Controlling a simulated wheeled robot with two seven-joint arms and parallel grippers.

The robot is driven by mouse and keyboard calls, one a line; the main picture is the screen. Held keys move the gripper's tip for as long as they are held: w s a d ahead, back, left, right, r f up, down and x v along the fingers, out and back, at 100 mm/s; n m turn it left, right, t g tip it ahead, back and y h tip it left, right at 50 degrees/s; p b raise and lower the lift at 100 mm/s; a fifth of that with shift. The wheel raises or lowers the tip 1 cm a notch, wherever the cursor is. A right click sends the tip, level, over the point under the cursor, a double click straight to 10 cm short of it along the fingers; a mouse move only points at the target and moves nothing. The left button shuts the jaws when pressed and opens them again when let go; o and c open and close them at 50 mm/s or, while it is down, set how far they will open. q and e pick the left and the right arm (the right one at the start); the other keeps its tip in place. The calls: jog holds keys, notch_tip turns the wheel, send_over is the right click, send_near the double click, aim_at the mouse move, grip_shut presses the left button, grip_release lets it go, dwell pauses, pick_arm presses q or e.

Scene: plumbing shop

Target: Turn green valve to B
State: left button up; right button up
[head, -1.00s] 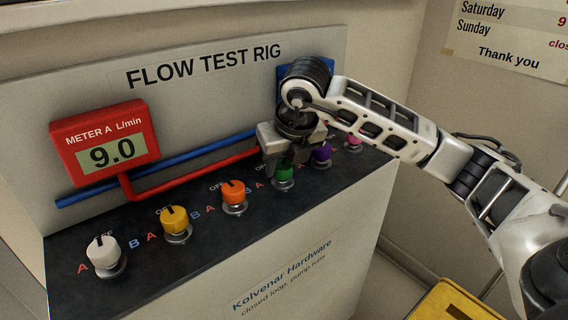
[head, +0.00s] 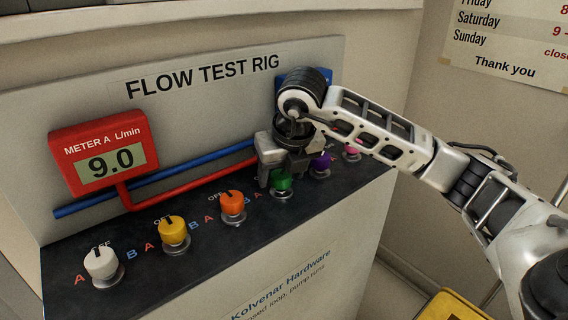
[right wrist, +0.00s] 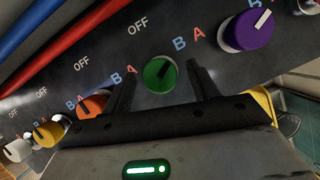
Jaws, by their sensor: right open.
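The green valve (head: 281,181) is a round knob on the dark top of the test rig. My right gripper (head: 277,178) is over it, open and pointing down. In the right wrist view the green valve (right wrist: 157,76) sits between the two dark fingers, with a gap on each side. OFF is printed above it, a red A to its left and a blue B to its right. A dark mark on the knob points up and right, seemingly toward the B side; its exact angle is hard to tell. My left gripper is out of view.
White (head: 101,263), yellow (head: 173,230) and orange (head: 232,203) knobs stand to the left, a purple knob (head: 320,164) close on the right, and a pink one beyond. The red meter A (head: 104,150) reads 9.0. A blue box behind my arm is mostly hidden.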

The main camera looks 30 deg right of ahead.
pick_arm(q)
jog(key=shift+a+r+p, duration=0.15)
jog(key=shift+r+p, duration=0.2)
jog(key=shift+p, duration=0.7)
pick_arm(e)
jog(key=v, duration=1.6)
jog(key=shift+d, duration=0.1)
